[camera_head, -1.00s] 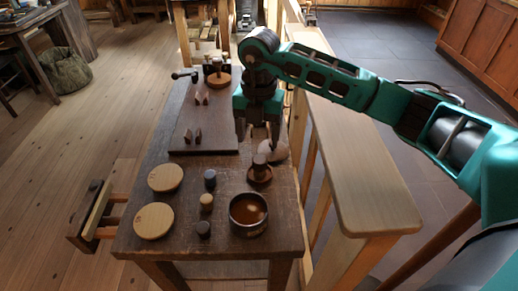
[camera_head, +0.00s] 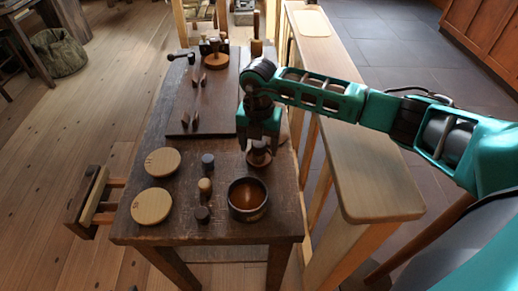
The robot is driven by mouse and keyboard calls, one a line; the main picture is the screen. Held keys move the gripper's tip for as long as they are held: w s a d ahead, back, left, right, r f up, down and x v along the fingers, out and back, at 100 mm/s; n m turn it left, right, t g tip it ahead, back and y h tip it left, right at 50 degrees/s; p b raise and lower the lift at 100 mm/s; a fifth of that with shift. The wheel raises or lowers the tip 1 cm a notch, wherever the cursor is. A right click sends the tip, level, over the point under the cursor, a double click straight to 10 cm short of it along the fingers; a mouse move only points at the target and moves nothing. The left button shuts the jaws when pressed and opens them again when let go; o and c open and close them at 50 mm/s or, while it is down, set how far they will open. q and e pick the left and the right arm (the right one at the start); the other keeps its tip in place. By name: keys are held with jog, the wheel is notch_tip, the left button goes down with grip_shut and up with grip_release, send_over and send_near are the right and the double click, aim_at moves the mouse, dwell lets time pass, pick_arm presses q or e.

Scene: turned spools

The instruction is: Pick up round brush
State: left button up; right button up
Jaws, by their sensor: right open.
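A small brown round piece with an upright knob, which looks like the round brush (camera_head: 259,160), stands on the dark wooden bench near its right edge. My right gripper (camera_head: 258,146) is open and points down right over it. Its fingers are either side of the knob in the picture; I cannot tell whether they touch it. The gripper hides part of the knob. My left gripper is not in view.
A dark round bowl (camera_head: 247,199) stands just in front of the brush. Several small spools, such as a pale one (camera_head: 205,187), and two pale discs (camera_head: 151,206) lie to the left. A dark board (camera_head: 200,118) lies behind. A wooden rail (camera_head: 365,170) runs along the right.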

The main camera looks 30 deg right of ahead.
notch_tip(320, 180, down, 2)
jog(key=shift+f, duration=0.1)
jog(key=shift+c, duration=1)
jog(key=c, duration=0.9)
jog(key=shift+c, duration=0.2)
